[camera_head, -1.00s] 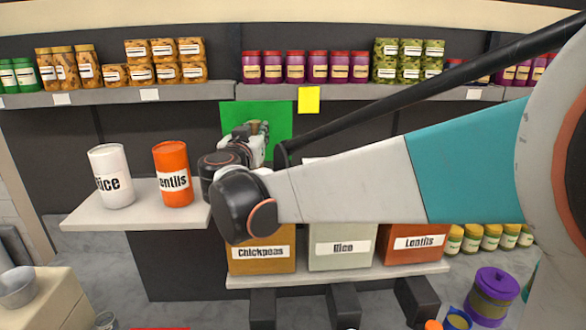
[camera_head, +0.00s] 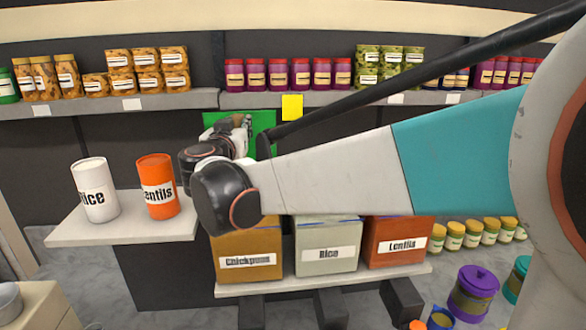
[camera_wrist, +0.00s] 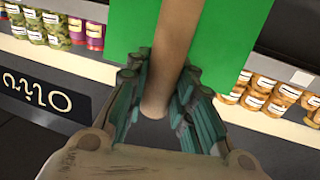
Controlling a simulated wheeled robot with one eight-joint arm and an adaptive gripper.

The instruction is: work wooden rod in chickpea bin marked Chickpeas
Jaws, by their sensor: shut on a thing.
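The bin marked Chickpeas (camera_head: 262,242) is an ochre box, leftmost of three on a low shelf; my arm covers part of its top. My gripper (camera_head: 240,128) is above and behind this bin in the picture, in front of a green panel (camera_head: 266,122). In the wrist view, my gripper (camera_wrist: 160,75) has its teal ribbed fingers shut on a plain wooden rod (camera_wrist: 181,30). The rod runs from the top of the picture down between the fingers, with its near end showing by the palm. I cannot make out the rod in the head view.
A grey Rice bin (camera_head: 328,262) and a rust-red Lentils bin (camera_head: 400,235) stand right of the Chickpeas bin. White Rice (camera_head: 95,178) and orange Lentils (camera_head: 155,175) canisters stand on a ledge at left. Jars line the upper shelf (camera_head: 180,100).

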